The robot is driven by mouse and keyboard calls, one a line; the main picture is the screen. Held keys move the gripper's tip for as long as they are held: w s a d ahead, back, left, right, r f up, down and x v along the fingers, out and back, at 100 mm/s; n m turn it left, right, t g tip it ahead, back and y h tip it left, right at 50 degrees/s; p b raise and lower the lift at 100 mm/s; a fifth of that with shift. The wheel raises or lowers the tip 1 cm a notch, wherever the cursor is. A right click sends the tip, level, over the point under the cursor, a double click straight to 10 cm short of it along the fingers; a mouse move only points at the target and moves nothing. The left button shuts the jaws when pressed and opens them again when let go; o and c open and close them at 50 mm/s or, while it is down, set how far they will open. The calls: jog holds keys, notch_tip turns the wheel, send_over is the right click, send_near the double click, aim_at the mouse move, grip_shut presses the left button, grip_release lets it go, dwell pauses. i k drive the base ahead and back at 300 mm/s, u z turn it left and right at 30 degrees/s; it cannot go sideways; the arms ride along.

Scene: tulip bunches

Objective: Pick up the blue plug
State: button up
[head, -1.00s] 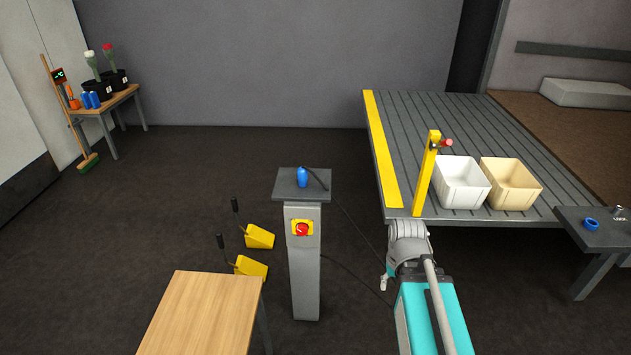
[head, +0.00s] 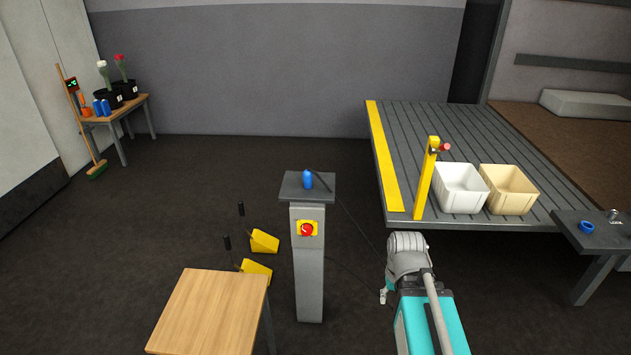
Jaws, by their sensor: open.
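The blue plug (head: 308,180) stands upright on the dark top of a grey pedestal (head: 309,265) near the middle of the head view. A black cable runs from beside it down to the right. My arm is at the lower right, right of the pedestal and well apart from the plug. Only a small part of my gripper (head: 384,296) shows, below the arm's white wrist joint. It is open and away from the plug, with nothing seen in it.
A red button (head: 307,229) is on the pedestal's front. A wooden table (head: 212,308) stands at front left, with yellow wedges (head: 263,242) behind it. A slatted platform (head: 440,120) with a yellow post (head: 427,180) and two crates lies right. Dark floor is open behind the pedestal.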

aim_at(308, 176)
jog(key=u, duration=0.1)
jog(key=i, duration=0.95)
jog(key=z, duration=0.05)
